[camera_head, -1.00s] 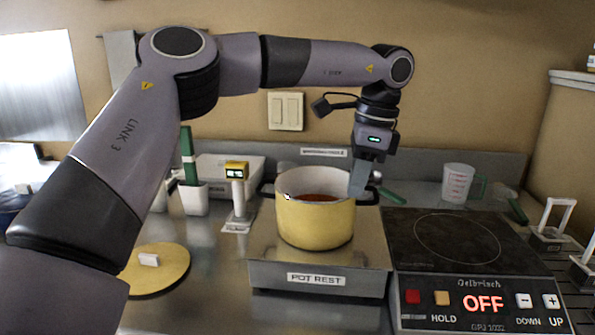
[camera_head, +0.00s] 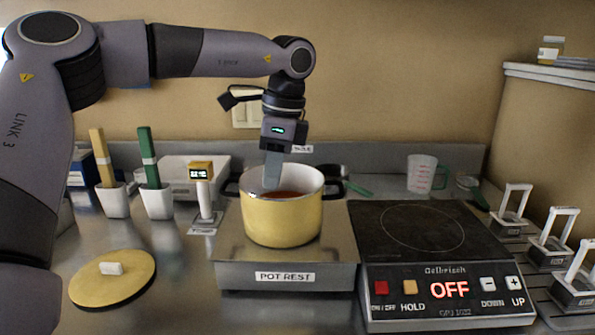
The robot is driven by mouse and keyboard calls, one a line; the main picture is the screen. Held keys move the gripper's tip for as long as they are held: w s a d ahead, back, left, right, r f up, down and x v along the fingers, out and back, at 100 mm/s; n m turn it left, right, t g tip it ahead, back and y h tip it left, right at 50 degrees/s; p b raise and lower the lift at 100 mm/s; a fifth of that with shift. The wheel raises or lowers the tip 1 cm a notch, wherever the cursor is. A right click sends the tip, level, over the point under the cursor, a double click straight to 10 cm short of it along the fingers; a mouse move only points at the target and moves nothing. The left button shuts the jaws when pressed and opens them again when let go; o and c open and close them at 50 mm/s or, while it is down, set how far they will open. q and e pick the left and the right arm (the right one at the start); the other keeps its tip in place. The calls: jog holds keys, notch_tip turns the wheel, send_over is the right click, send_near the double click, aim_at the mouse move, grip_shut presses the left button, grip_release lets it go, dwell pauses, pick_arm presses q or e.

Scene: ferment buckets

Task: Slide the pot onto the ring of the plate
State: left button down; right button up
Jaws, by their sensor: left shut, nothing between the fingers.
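The yellow pot (camera_head: 283,220), with a white inside and reddish-brown contents, stands upright on the pot rest (camera_head: 285,275). Dark handles stick out at its sides. The hot plate (camera_head: 375,222) is just right of the rest; its thin ring (camera_head: 422,249) is bare and its display reads OFF. My left gripper (camera_head: 272,183) points down over the pot's opening, fingers together, with nothing between them. Its tips overlap the inside of the pot, left of the middle; I cannot tell whether they touch the wall or the contents. My right gripper is not in view.
A round yellow lid (camera_head: 112,284) with a white knob lies at left. White holders with a yellow and a green-handled tool (camera_head: 148,160) and a small display stand (camera_head: 203,190) are behind. A measuring cup (camera_head: 421,174) stands behind the plate. White frames (camera_head: 555,240) stand at right.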

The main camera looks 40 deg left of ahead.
aim_at(252, 194)
pick_arm(q)
jog(key=s+a, duration=0.2)
jog(key=shift+s+a+p, duration=0.2)
jog(key=shift+a+p, duration=0.1)
jog(key=shift+a, duration=0.05)
jog(key=shift+f, duration=0.35)
jog(key=shift+f+b, duration=0.4)
jog(key=shift+f, duration=0.05)
jog(key=shift+d, duration=0.1)
